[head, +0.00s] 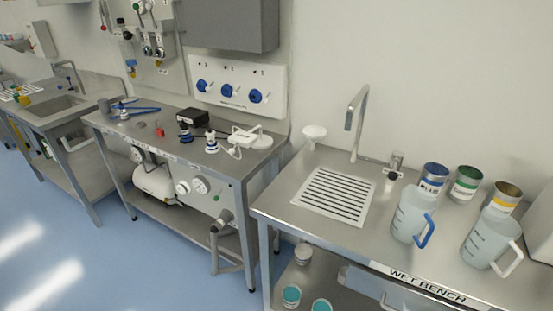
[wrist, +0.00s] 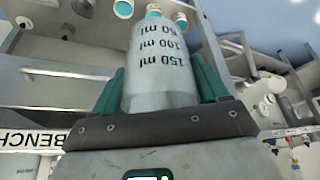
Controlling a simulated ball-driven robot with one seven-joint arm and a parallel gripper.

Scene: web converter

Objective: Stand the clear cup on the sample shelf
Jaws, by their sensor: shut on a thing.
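The clear cup (wrist: 162,65), with ml markings on its side, is between the dark green fingers of my gripper (wrist: 160,92) in the wrist view. My gripper is shut on it. The fingers press on its two sides, and its near end is by the dark palm. Neither my gripper nor the held cup shows in the head view. No shelf is labelled as the sample shelf in these frames, so I cannot tell which one it is.
The wet bench (head: 290,208) carries a drain grid (head: 335,196), a tap (head: 356,120), several tins and two jugs (head: 408,215) (head: 487,240). Teal-topped jars (head: 291,294) stand beneath it. A steel bench (head: 170,138) with fittings is left of it. Open blue floor (head: 60,240) lies front left.

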